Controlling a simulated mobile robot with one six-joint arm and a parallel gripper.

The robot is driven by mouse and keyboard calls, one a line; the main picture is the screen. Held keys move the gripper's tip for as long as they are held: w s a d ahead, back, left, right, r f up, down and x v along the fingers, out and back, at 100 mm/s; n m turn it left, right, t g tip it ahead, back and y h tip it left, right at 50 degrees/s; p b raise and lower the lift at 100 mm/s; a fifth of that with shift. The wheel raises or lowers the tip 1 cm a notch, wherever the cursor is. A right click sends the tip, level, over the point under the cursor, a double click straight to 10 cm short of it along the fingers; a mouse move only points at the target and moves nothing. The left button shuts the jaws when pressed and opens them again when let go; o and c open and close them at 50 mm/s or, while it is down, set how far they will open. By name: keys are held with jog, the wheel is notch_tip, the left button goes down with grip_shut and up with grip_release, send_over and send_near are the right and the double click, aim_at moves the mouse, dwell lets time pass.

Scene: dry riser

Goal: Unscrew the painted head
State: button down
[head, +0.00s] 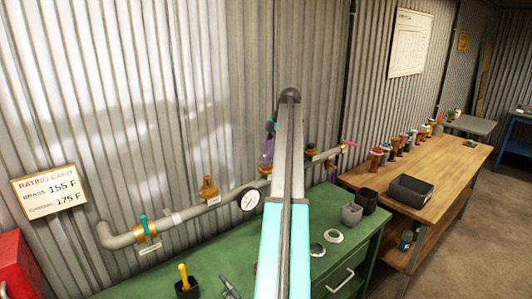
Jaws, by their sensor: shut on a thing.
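A grey pipe (183,217) runs along the corrugated wall above the green bench, with brass fittings on it. An orange-brown head (208,187) stands upright on the pipe, left of my arm. My gripper (266,154) shows only in part, as purple and teal pieces left of my arm link, over a brass fitting (265,171). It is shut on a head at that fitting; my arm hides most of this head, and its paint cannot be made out. A round gauge (250,200) sits just below left.
The green bench (335,258) holds dark cups (352,214), metal rings (333,236) and a yellow-handled tool (184,275). A wooden bench (440,185) at right holds several heads and a dark bin (410,189). A pink-handled valve (346,144) ends the pipe. A rating card (49,190) hangs left.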

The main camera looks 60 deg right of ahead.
jog(key=shift+a+r+n+y+p, duration=0.15)
jog(key=shift+n+p, duration=0.25)
jog(key=shift+p, duration=0.55)
jog(key=shift+f+n+y+p, duration=0.15)
jog(key=shift+n+p, duration=0.25)
jog(key=shift+p, duration=0.55)
jog(key=shift+f, duration=0.1)
jog(key=c, duration=1.5)
grip_release()
jog(key=shift+s, duration=0.1)
jog(key=m+h, duration=0.1)
jog(key=m, duration=0.3)
jog(key=shift+t, duration=0.3)
jog(key=shift+w+m+t+h, duration=0.2)
jog(key=shift+m+t+h, duration=0.15)
jog(key=shift+m, duration=0.45)
